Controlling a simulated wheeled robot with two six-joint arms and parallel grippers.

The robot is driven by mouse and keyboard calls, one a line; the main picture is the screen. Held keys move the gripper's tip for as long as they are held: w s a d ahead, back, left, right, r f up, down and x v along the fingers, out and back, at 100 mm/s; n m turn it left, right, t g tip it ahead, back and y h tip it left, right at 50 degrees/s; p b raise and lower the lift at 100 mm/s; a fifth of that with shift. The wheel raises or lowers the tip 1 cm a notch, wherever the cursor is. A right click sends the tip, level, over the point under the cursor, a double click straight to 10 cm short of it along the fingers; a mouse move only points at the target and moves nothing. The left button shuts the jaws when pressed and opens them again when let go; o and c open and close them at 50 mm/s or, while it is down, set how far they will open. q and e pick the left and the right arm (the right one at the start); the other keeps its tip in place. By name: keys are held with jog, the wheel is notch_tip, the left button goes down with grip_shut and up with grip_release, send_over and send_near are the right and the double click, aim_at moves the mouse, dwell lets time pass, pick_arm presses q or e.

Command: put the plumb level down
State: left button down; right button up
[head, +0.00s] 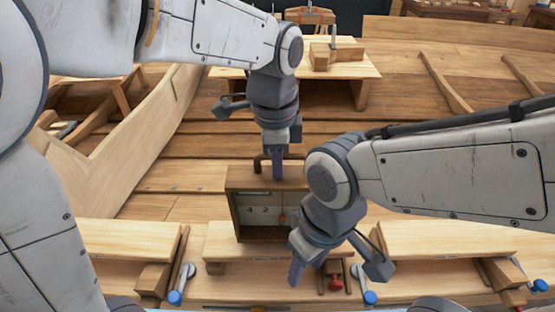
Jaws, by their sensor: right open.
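The plumb level (232,200) is an upright, open-fronted wooden box with a pale marked back, a red plumb line and a dark handle on top. Its lower edge overlaps a pale plank on the near bench. I cannot tell whether it rests there or hangs just above. My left gripper (278,168) points straight down at the handle, its fingers seen edge-on and apparently shut on it. My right gripper (296,272) is open, tilted down and to the left. It is in front of the plumb level's lower right side and hides part of it.
Pale planks lie at left (130,238) and right (440,238) on the near bench, with blue-ended clamps (175,296) and a red knob (336,283) nearby. A low wooden stand (350,70) with blocks is behind. Curved hull planking (140,140) rises at left.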

pick_arm(q)
jog(key=shift+f, duration=0.35)
jog(key=c, duration=0.8)
grip_release()
jog(key=shift+c, duration=0.2)
jog(key=shift+r, duration=0.15)
jog(key=r, duration=0.6)
jog(key=r+b, duration=0.1)
jog(key=r, duration=0.5)
jog(key=shift+a+r, duration=0.2)
jog(key=shift+r, duration=0.05)
